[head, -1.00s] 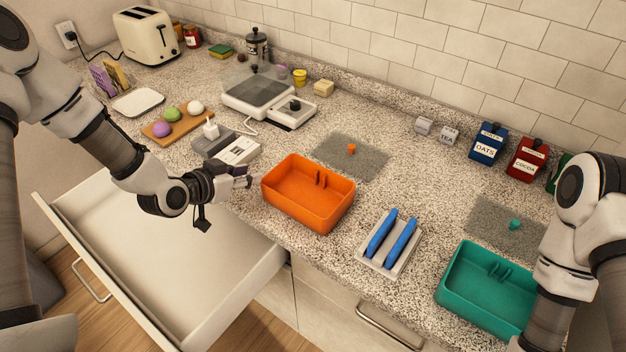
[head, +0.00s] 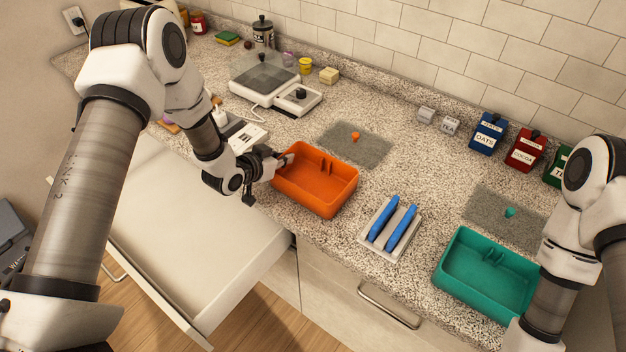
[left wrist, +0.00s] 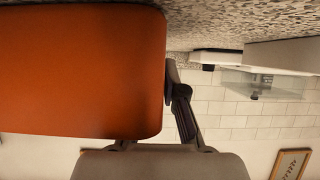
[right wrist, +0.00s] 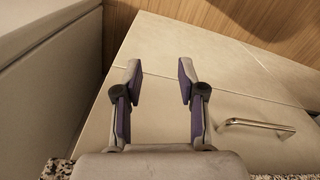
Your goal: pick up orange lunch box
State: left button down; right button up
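The orange lunch box (head: 316,199) sits upright and open on the counter, with small upright dividers inside. My left gripper (head: 283,160) is at its left end, with the fingers at the rim. In the left wrist view the orange box wall (left wrist: 80,75) fills the left half. One finger (left wrist: 180,108) shows right beside the box's edge; the other is hidden, so I cannot tell whether the gripper grips the box. My right gripper (right wrist: 158,85) is open and empty, in front of a cabinet front.
A rack with blue dividers (head: 391,228) and a teal box (head: 484,275) stand to the right. A grey mat (head: 354,145) with a small orange piece lies behind. An open drawer (head: 190,245) juts out at front left. A kitchen scale (head: 264,80) stands farther back.

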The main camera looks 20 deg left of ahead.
pick_arm(q)
jog(key=shift+r, duration=0.1)
dwell(0.3)
jog(key=shift+r+b, duration=0.5)
jog(key=shift+r, duration=0.3)
jog(key=shift+s+a+r+b, duration=0.1)
jog(key=shift+s+r+b, duration=0.2)
jog(key=shift+r, duration=0.15)
jog(key=shift+s+a+r+b, duration=0.15)
jog(key=shift+r+b, duration=0.1)
jog(key=shift+r, duration=0.15)
jog(key=s, duration=0.2)
jog(key=s+a+b, duration=0.1)
jog(key=s, duration=0.1)
jog(key=s+a, duration=0.1)
jog(key=shift+s+a+r+b, duration=0.1)
jog(key=shift+s+r+b, duration=0.2)
jog(key=shift+s, duration=0.1)
jog(key=s+a+r, duration=0.1)
jog(key=s+a, duration=0.2)
jog(key=s, duration=0.5)
jog(key=shift+s, duration=0.15)
